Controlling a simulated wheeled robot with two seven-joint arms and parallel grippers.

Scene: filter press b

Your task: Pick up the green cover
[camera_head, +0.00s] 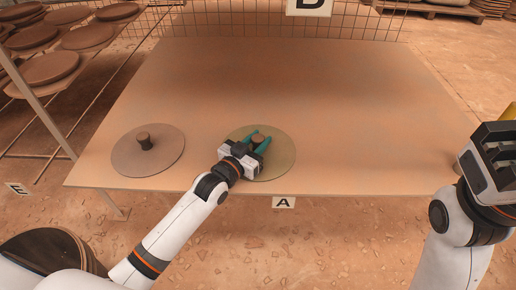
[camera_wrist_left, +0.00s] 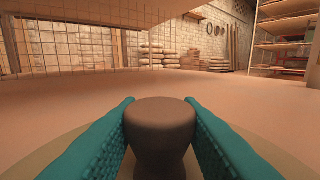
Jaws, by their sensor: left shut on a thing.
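The green cover (camera_head: 279,154) is a flat, dull green disc lying at the front middle of the table, with a brown knob (camera_head: 258,139) at its centre. My left gripper (camera_head: 256,142) is over the disc, its teal fingers shut on the knob. In the left wrist view the knob (camera_wrist_left: 160,130) stands between both fingers, and parts of the disc (camera_wrist_left: 60,157) show beside them. I cannot tell whether the disc is lifted off the table. My right gripper (camera_head: 495,150) is at the right edge; its fingers do not show clearly.
The table (camera_head: 300,85) is wide and mostly clear behind the cover. A greyish disc with a knob (camera_head: 160,160) lies to the left. A rack of brown discs (camera_head: 60,65) stands at the far left. A sign marked A (camera_head: 283,203) is on the front edge.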

